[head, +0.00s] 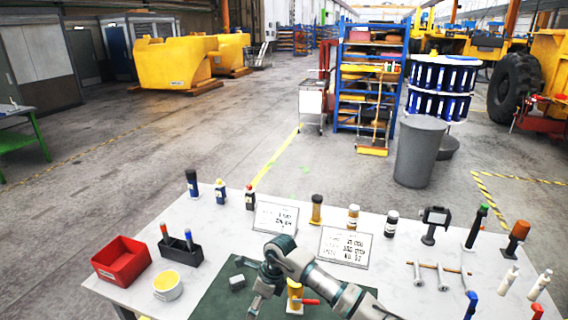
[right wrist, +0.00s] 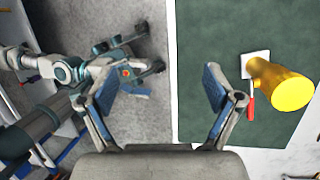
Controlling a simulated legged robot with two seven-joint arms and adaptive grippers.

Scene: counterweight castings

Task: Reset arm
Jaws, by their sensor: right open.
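My right gripper (head: 256,298) reaches down over the near part of the table by the dark green mat. In the right wrist view its two blue-padded fingers (right wrist: 159,92) are wide apart with nothing between them. A yellow cylindrical part with a red lever (right wrist: 275,82) stands on the green mat (right wrist: 205,25), to the right of the open fingers. The same part (head: 294,292) shows in the head view, partly behind my arm. My left arm, with its gripper (right wrist: 145,68), appears at the left of the wrist view, beside the table; its jaw state is unclear.
Bottles and two sign cards (head: 344,247) line the back. Several tools stand at right, near a metal rack (head: 440,268).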

